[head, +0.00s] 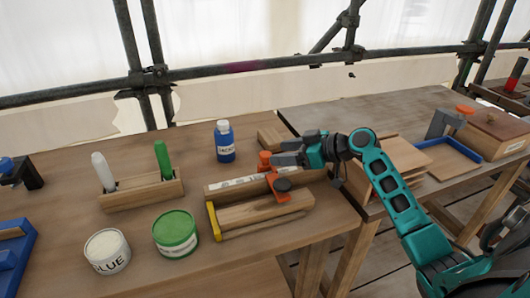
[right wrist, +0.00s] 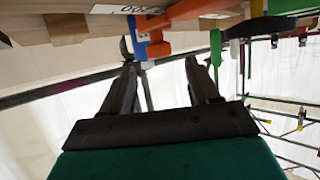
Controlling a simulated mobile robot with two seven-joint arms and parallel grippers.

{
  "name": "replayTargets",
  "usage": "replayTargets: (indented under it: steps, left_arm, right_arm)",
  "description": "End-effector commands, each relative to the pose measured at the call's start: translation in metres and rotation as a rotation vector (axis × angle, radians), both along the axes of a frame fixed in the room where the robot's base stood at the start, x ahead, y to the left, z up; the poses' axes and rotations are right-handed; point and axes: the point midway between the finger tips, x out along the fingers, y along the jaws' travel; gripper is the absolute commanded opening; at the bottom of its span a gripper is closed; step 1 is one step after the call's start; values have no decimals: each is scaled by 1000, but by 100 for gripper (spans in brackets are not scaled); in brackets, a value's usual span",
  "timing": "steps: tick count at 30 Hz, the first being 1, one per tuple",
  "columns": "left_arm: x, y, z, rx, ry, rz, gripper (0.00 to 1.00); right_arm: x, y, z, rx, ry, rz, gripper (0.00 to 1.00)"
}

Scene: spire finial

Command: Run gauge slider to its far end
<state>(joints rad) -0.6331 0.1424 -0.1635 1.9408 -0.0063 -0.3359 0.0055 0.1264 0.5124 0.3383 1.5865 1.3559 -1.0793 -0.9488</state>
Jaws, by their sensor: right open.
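The gauge is a wooden bar with a white printed scale (head: 235,184) lying along the table. Its orange slider (head: 278,188) sits across the bar near the right end of the scale, with a dark round knob (head: 283,184) on it. My right gripper (head: 277,159) is open at the slider's upper orange part (head: 265,158); whether it touches is unclear. In the right wrist view, the open fingers (right wrist: 160,68) stand apart with the orange slider (right wrist: 160,48) just beyond the tips, and nothing is visibly held. My left gripper is not in view.
A wooden block with a yellow edge (head: 211,221) lies in front of the gauge. A blue-and-white bottle (head: 224,142) stands behind it. A green tin (head: 175,236), a glue tin (head: 106,254) and a marker holder (head: 140,197) stand left. Stacked boards (head: 385,185) lie right.

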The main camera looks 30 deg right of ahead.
Motion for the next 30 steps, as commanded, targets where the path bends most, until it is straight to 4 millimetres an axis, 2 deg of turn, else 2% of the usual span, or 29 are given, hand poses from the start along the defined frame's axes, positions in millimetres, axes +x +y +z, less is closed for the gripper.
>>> replayTargets:
  steps: [3,9,22,30]
  left_arm:
    - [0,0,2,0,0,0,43]
    - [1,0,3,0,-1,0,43]
    - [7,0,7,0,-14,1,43]
    - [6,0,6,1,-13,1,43]
  right_arm:
    - [20,12,-8,4,0,0,60]
    - [41,25,-20,0,0,-1,60]
    - [48,30,-24,-1,0,0,60]
    - [48,29,-24,-2,0,-1,35]
